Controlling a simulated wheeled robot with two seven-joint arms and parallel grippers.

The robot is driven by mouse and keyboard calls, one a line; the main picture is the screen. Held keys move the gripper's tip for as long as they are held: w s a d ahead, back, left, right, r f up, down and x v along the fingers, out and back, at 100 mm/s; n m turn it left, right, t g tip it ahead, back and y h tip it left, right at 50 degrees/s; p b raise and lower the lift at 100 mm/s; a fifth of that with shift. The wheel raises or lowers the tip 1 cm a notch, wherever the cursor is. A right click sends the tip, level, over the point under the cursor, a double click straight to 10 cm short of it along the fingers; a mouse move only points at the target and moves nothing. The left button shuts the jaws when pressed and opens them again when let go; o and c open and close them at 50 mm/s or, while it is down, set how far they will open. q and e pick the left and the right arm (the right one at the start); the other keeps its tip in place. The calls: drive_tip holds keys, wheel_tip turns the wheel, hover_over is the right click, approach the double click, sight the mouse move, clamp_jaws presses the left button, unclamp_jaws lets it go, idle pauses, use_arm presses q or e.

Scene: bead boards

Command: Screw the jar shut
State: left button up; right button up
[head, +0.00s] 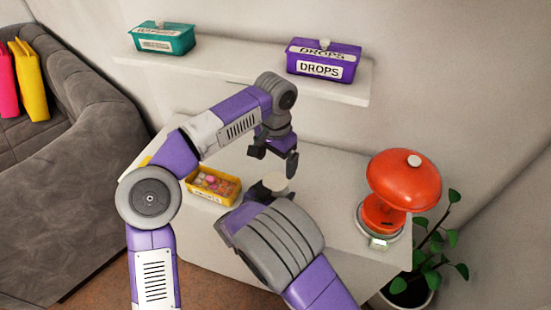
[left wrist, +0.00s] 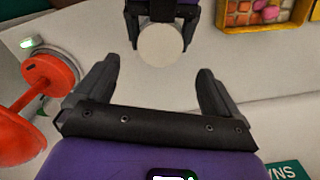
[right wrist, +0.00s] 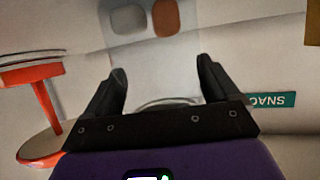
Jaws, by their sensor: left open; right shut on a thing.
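The jar (right wrist: 155,62) shows as a clear body between the right fingers in the right wrist view, with a grey and an orange-brown shape in it. A pale round lid or top (head: 275,181) shows above the counter, and as a whitish disc in the left wrist view (left wrist: 162,46). I cannot tell how tightly it sits.
A yellow tray of beads (head: 233,192) stands left of the jar. A red domed object (head: 402,180) stands on the counter (head: 325,215) at the right, beside a plant (head: 440,245). A shelf (head: 240,73) above holds a teal box (head: 162,40) and a purple box (head: 324,62).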

sight(276, 182)
use_arm(q)
wheel_tip(276, 182, down, 8)
drive_tip(key=shift+r, duration=0.1)
idle(0.4)
drive_tip(key=c, duration=1.1)
drive_tip(key=m, duration=0.6)
drive_tip(key=shift+m, duration=0.3)
drive_tip(key=o, duration=1.2)
drive_tip(key=shift+c, duration=0.2)
drive_tip(key=shift+s, duration=0.1)
drive_tip(key=shift+r, duration=2.25)
